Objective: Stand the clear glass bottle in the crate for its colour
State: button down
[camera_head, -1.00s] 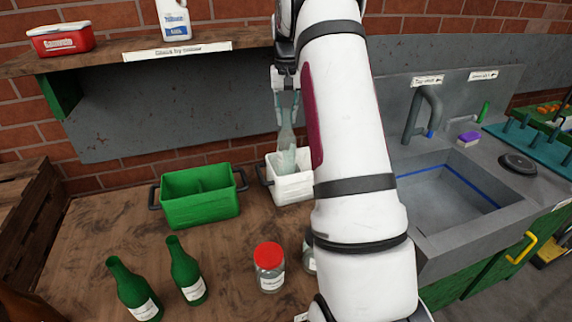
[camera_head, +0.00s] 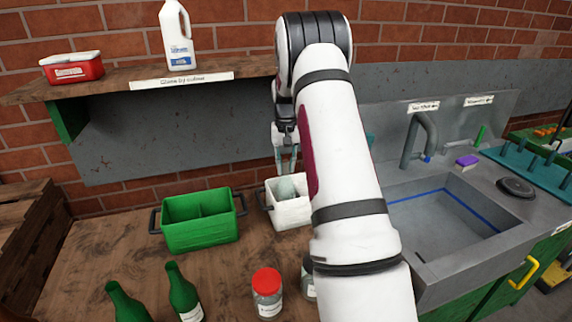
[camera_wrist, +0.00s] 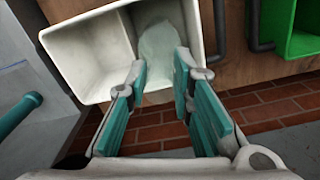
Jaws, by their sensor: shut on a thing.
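The clear glass bottle (camera_head: 286,188) has its lower part inside the white crate (camera_head: 293,214), next to the green crate (camera_head: 203,236). My gripper (camera_head: 287,165) is just above the white crate, shut on the bottle's upper part. In the wrist view the bottle (camera_wrist: 165,48) is a pale, see-through shape in one compartment of the white crate (camera_wrist: 72,62), beyond my fingertips (camera_wrist: 158,72). The other compartment looks empty. The bottle looks roughly upright, but whether its base touches the crate floor is hidden.
Two green bottles (camera_head: 183,294) and a red-lidded jar (camera_head: 267,293) stand on the bench in front of the crates. Another jar is partly hidden by my arm. A shelf (camera_head: 120,85) hangs above, with a white jug (camera_head: 177,38). A sink (camera_head: 440,225) lies right.

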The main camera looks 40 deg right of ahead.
jog(key=c, duration=1.4)
grip_release()
notch_tip(320, 180, up, 12)
jog(key=b, duration=0.2)
jog(key=s+a+r+n+t, duration=0.1)
jog(key=s+a+r+n, duration=0.15)
jog(key=a+r, duration=0.75)
jog(key=s+a+r+n+t, duration=0.1)
jog(key=s+a+n, duration=0.1)
jog(key=s+a, duration=0.7)
jog(key=s+a+n+t, duration=0.2)
jog(key=s+a, duration=0.5)
jog(key=a, duration=0.4)
jog(key=s+a+f+n, duration=0.1)
jog(key=s+a+f, duration=0.1)
jog(key=s, duration=0.2)
jog(key=s+a+f+t, duration=0.1)
jog(key=s+a+f, duration=0.2)
jog(key=s, duration=0.2)
jog(key=shift+s+a+n, duration=0.2)
jog(key=shift+a+n, duration=0.1)
jog(key=shift+n, duration=0.05)
